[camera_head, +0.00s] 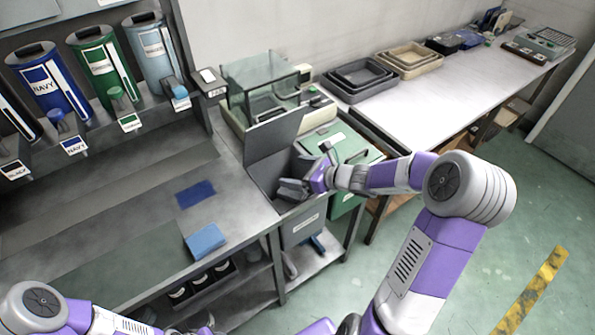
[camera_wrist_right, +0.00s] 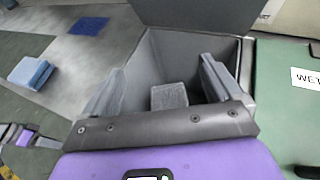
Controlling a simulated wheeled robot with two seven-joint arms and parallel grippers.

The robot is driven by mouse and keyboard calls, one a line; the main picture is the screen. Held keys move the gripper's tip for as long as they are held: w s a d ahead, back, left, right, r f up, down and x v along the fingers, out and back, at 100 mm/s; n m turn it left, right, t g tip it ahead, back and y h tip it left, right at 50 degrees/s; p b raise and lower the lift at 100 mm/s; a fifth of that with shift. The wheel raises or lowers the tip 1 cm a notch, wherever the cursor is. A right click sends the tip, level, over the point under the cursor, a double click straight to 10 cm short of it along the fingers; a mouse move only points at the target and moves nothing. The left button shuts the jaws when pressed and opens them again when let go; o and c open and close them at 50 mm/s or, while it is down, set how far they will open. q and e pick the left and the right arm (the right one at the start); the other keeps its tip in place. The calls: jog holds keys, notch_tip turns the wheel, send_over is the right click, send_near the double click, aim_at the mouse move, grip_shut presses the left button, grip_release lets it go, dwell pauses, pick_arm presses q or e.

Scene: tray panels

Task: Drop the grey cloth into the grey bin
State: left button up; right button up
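The grey bin (camera_head: 302,228) is set at the right end of the workbench, and its lid (camera_head: 270,136) stands open. My right gripper (camera_head: 287,190) is over the bin's mouth, pointing down into it. In the right wrist view its two fingers are spread apart. The grey cloth (camera_wrist_right: 168,96), a small folded block, shows between and beyond the fingers, inside the bin's walls, with gaps to both fingers. In the head view the cloth is hidden. My left arm is at the bottom left; its gripper is too cut off to read.
A navy cloth (camera_head: 195,193) and a light blue cloth (camera_head: 206,241) lie on the workbench. A green bin (camera_head: 345,147) with a shut lid stands right of the grey bin. Labelled canisters (camera_head: 97,62) line the back left. Trays (camera_head: 358,78) sit on the far table.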

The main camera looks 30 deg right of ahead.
jog(key=shift+o, duration=0.4)
jog(key=p+v, duration=0.2)
jog(key=v, duration=0.5)
jog(key=shift+s+d+r, duration=0.1)
jog(key=shift+s, duration=0.15)
